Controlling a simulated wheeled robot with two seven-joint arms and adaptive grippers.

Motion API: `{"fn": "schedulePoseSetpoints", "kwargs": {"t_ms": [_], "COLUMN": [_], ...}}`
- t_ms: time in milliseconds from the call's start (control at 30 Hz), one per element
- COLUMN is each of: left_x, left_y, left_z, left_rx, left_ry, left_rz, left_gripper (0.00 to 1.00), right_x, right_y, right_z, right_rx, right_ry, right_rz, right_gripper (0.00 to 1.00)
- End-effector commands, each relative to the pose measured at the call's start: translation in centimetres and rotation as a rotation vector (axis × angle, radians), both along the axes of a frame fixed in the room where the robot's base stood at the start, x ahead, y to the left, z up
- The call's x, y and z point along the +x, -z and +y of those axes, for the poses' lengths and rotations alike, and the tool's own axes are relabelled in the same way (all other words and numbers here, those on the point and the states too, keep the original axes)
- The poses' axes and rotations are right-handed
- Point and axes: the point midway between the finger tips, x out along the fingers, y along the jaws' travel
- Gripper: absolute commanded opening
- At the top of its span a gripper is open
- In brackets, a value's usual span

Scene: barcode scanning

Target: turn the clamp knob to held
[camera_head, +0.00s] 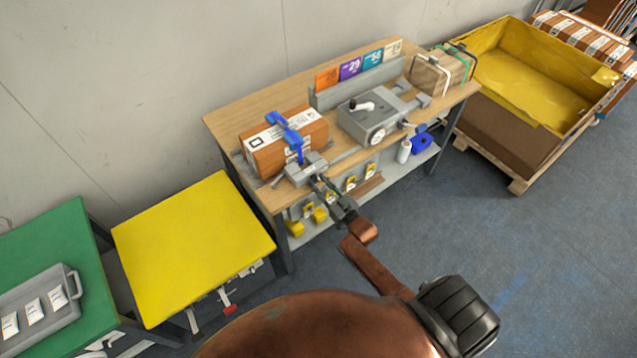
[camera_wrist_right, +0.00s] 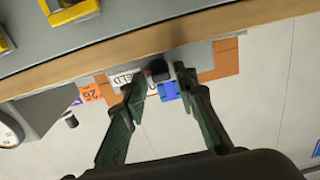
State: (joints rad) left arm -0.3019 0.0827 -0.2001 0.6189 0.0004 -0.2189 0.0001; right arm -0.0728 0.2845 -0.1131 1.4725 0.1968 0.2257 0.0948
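The clamp (camera_head: 296,173) is a grey block at the bench's front edge, beside a brown carton (camera_head: 291,146) with a blue strap-like piece over it. Its black knob (camera_wrist_right: 158,72) shows in the right wrist view, beside a white label (camera_wrist_right: 124,79) lettered "HELD". My right gripper (camera_head: 318,181) reaches the clamp from the front and hides the knob in the head view. In the wrist view the right gripper (camera_wrist_right: 160,80) is open, its two green-padded fingers on either side of the knob. I cannot tell whether they touch it. My left gripper is out of view.
The wooden bench (camera_head: 240,112) also holds a grey machine (camera_head: 362,119) with a dial, coloured number cards (camera_head: 350,68) and a strapped parcel (camera_head: 436,70). A lower shelf (camera_head: 385,168) holds small items. A yellow table (camera_head: 190,240) stands left; open floor lies right.

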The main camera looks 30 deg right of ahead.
Motion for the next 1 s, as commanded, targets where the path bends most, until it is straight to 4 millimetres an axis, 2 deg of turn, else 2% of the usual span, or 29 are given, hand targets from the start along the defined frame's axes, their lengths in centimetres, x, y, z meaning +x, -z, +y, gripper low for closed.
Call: {"fn": "schedulePoseSetpoints", "kwargs": {"t_ms": [500,700,1000], "left_x": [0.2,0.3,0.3], "left_y": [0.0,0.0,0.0], "left_z": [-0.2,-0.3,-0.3], "left_rx": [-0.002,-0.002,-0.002], "left_ry": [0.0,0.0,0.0], "left_rz": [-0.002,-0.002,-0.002], "left_gripper": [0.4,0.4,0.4], "right_x": [-9.6,-11.3,-11.5], "right_y": [0.1,0.0,0.0], "right_z": [-0.8,-0.9,-1.0], "right_rx": [0.0,0.0,0.0], "right_ry": [0.001,0.0,0.001], "right_rz": [0.004,0.001,0.001], "right_gripper": [0.27,0.27,0.27]}}
